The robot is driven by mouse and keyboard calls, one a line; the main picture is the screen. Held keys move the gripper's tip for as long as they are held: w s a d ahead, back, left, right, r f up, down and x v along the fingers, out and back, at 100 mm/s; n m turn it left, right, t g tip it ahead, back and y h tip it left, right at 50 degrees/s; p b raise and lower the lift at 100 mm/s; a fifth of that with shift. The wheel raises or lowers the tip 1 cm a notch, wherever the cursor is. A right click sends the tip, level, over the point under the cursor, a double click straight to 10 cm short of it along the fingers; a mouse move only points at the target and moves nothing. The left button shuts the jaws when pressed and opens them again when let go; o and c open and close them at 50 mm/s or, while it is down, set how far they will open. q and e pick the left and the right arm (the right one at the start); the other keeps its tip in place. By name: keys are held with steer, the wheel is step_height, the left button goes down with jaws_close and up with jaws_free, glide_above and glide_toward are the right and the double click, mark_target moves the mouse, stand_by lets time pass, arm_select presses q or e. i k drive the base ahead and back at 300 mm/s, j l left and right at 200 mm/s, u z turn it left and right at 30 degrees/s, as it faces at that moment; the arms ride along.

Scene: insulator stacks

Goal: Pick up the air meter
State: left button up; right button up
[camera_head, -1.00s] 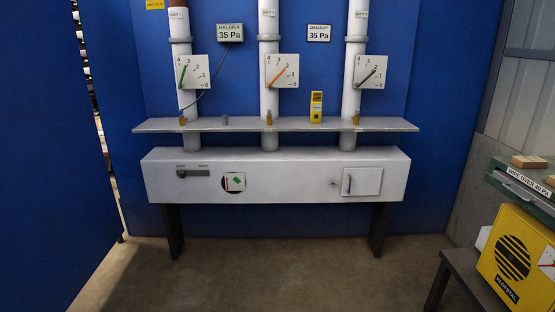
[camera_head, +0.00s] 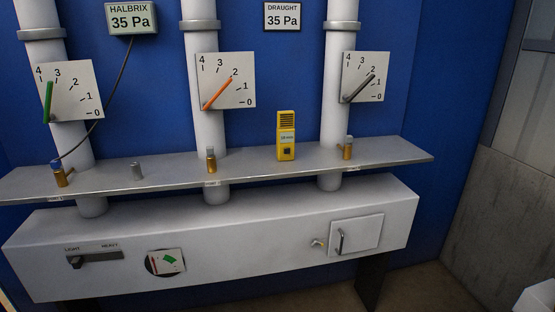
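A small yellow handheld device, which looks like the air meter (camera_head: 286,136), stands upright on the grey shelf (camera_head: 245,167). It has a dark slotted top, a small display and a dark button. It stands between the middle and right white pipes, apart from both. Neither of my grippers shows in the head view.
Three white pipes pass through the shelf, each with a dial, such as the orange-needle dial (camera_head: 227,81). Brass fittings stand beside the meter, the nearer one (camera_head: 347,148) to its right. A white box (camera_head: 220,240) with a small door (camera_head: 356,236) is below.

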mark_target(286, 133)
steer(key=i+z, duration=0.1)
steer(key=i+l+u, duration=0.1)
steer(key=i+l, duration=0.25)
steer(key=i+l+u, duration=0.15)
steer(key=i+l, duration=0.2)
steer(key=i+l+u, duration=0.1)
steer(key=i+l, duration=0.2)
steer(key=l, duration=0.2)
steer(key=i+l+u, duration=0.1)
steer(key=i+l, duration=0.2)
steer(key=l, duration=0.15)
